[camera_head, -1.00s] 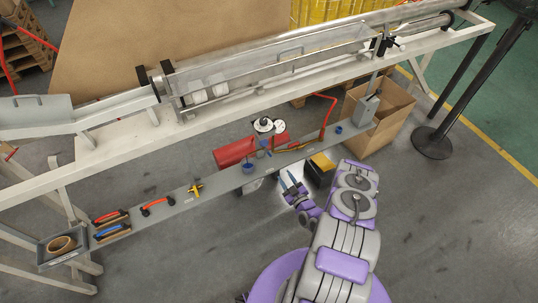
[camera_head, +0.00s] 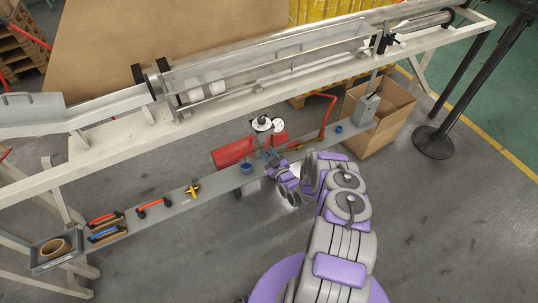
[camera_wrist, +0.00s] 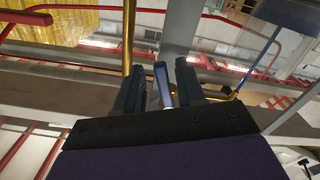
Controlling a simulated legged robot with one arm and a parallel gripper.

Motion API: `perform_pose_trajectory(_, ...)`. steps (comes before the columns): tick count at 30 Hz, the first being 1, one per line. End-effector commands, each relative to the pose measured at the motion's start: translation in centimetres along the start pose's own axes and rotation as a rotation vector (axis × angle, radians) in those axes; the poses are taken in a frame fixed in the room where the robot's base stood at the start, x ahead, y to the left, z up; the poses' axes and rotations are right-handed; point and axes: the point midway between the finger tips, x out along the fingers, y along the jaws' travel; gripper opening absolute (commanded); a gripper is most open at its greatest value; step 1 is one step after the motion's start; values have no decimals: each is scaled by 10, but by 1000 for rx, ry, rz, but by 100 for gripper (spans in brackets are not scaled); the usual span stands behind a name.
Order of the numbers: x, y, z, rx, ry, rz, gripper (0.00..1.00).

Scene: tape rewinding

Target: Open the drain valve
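My gripper (camera_head: 272,157) is at the narrow grey shelf, just right of the red tank (camera_head: 232,153) in the head view. In the wrist view my gripper (camera_wrist: 160,88) is open, its two dark fingers apart. A small blue handle with a pale edge (camera_wrist: 163,84) stands between them, with gaps visible on both sides. It looks like the drain valve's lever, but I cannot tell for sure. The valve's body is hidden. A yellow vertical pipe (camera_wrist: 128,40) rises just behind the left finger.
A blue cup (camera_head: 246,166) sits on the shelf left of my gripper. A red bent lever (camera_head: 323,118) stands to the right, near a cardboard box (camera_head: 378,128). The white bench frame (camera_head: 205,122) runs behind. The floor in front is clear.

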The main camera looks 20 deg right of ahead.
Motion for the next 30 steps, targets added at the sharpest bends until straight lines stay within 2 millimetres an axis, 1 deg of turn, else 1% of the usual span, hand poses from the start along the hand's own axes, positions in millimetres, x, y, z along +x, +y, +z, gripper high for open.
perform_pose_trajectory(6, 0, 0, 0, 0, 0, -1, 38)
perform_pose_trajectory(18, 0, 1, 1, 2, 0, 0, 0)
perform_pose_trajectory(25, 0, 1, 2, 11, -2, 1, 0)
perform_pose_trajectory(30, 0, -4, 1, 115, -2, -1, 0)
